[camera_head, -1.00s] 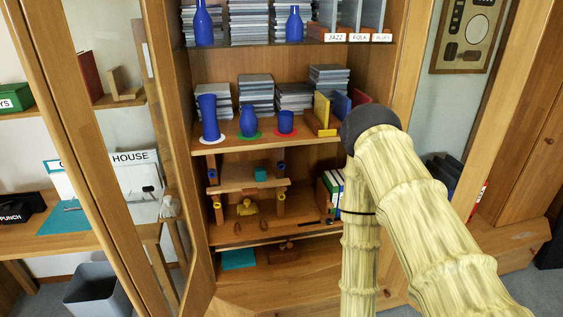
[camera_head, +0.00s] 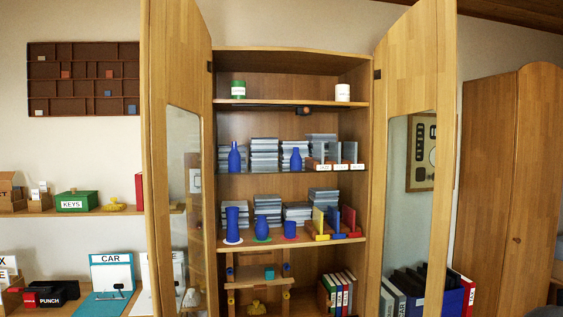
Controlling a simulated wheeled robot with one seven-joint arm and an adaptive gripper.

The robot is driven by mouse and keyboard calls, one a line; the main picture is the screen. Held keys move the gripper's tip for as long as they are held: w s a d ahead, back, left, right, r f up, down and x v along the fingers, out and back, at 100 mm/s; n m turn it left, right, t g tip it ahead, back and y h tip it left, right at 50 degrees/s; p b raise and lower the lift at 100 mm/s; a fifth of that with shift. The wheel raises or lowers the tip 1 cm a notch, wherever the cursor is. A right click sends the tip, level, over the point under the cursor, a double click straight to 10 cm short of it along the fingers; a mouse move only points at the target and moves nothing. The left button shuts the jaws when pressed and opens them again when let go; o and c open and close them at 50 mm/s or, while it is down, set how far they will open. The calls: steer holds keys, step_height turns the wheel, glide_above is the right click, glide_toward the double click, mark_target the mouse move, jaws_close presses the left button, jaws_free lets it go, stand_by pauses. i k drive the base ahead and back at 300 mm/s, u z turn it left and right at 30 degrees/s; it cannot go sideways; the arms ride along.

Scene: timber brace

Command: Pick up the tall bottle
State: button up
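Several blue vessels stand in the open wooden cabinet. On the middle shelf, a blue bottle with a narrow neck (camera_head: 234,158) stands upright at the left, and a similar blue bottle (camera_head: 295,159) stands further right. On the shelf below, a tall blue vessel (camera_head: 232,223) stands on a white disc at the left. Beside it are a shorter blue vessel (camera_head: 262,228) on a green disc and another blue vessel (camera_head: 290,228) on a red disc; their exact shapes are too small to tell. Which one is the task's tall bottle I cannot tell for sure. My gripper is out of view.
Stacks of grey cases (camera_head: 264,154) stand behind the vessels. Labelled dividers (camera_head: 335,158) and coloured bookends (camera_head: 335,222) are at the right of these shelves. The cabinet's left door (camera_head: 180,60) and right door (camera_head: 412,70) stand open at either side.

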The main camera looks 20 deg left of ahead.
mark_target(234, 156)
steer(key=u, duration=0.95)
steer(key=i, duration=0.85)
steer(key=u, duration=0.3)
